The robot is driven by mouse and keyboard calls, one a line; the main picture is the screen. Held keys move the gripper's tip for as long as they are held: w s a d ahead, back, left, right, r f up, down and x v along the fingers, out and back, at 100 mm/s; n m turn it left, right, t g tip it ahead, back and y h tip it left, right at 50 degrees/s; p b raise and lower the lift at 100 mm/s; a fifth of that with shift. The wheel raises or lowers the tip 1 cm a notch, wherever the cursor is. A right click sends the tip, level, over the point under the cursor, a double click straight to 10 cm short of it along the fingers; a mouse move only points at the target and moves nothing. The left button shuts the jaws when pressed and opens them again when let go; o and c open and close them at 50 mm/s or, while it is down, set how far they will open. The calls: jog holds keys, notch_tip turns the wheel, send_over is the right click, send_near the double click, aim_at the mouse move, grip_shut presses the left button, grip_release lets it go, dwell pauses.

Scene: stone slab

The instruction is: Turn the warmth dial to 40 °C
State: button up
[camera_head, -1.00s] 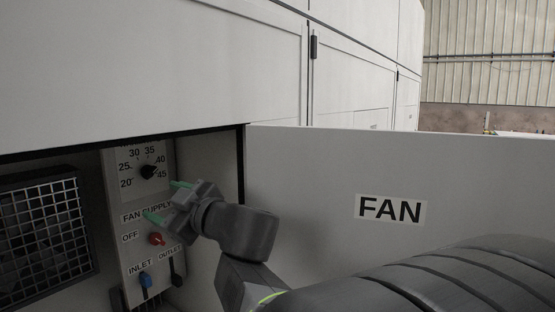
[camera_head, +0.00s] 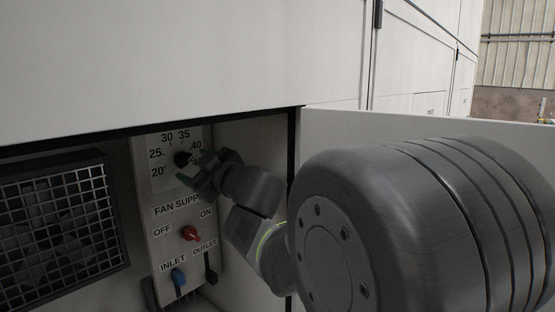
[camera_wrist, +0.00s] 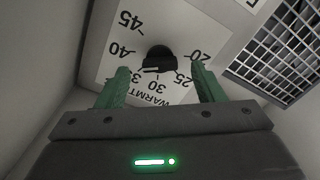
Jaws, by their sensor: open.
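The warmth dial is a black round knob (camera_head: 183,158) on a white scale plate, with marks from 20 to 45, at the top of the control panel. The wrist view shows the knob (camera_wrist: 158,58) upside down, with a short pale line on its lower side. I cannot read its exact setting. The 40 mark (camera_wrist: 121,51) is left of the knob there. My gripper (camera_head: 193,167) is open just in front of the dial. In the wrist view its green fingers (camera_wrist: 161,76) stand either side of the knob's lower edge, apart from it.
A metal grille (camera_head: 62,222) is left of the panel. The open cabinet door (camera_head: 400,124) stands at the right.

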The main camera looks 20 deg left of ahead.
aim_at(188, 162)
jog(key=shift+x, duration=2.35)
jog(key=shift+r, duration=0.1)
jog(key=c, duration=1)
